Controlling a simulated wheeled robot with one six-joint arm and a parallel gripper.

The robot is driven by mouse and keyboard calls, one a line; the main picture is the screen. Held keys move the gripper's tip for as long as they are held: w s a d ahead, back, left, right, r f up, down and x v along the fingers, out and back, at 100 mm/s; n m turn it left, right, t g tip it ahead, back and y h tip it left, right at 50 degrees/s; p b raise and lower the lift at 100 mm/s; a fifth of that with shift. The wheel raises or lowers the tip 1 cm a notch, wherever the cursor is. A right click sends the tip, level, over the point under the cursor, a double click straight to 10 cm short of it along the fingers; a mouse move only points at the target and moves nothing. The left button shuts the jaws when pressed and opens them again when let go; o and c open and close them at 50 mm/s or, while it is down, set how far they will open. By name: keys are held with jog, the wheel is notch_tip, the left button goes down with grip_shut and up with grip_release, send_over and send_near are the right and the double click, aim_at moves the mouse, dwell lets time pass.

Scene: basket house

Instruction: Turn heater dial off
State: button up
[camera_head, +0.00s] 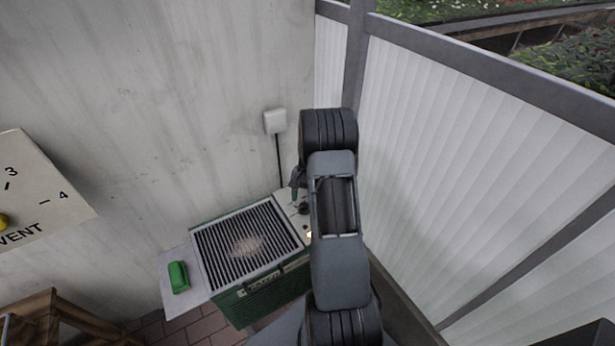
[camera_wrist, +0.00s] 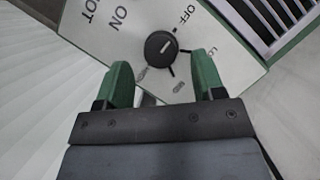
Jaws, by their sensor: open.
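The heater (camera_head: 262,291) is a green box with a dark grille on top, standing by the wall in the head view. Its dial (camera_wrist: 160,47) is a round black knob on a pale panel (camera_wrist: 100,22) in the wrist view. The knob has a light pointer line that slants up and right, toward the side where OFF is printed. My gripper (camera_wrist: 160,85) has two green fingers, open and empty, one on each side just short of the dial. In the head view my arm covers part of the heater's right end, and the fingers are mostly hidden.
A green block (camera_head: 178,277) lies on a pale side shelf (camera_head: 184,299) left of the grille. A white wall box (camera_head: 274,121) with a cord is above the heater. A white ribbed panel wall (camera_head: 470,170) stands close on the right. A VENT panel (camera_head: 38,190) is at the left.

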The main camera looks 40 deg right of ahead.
jog(key=v, duration=1.1)
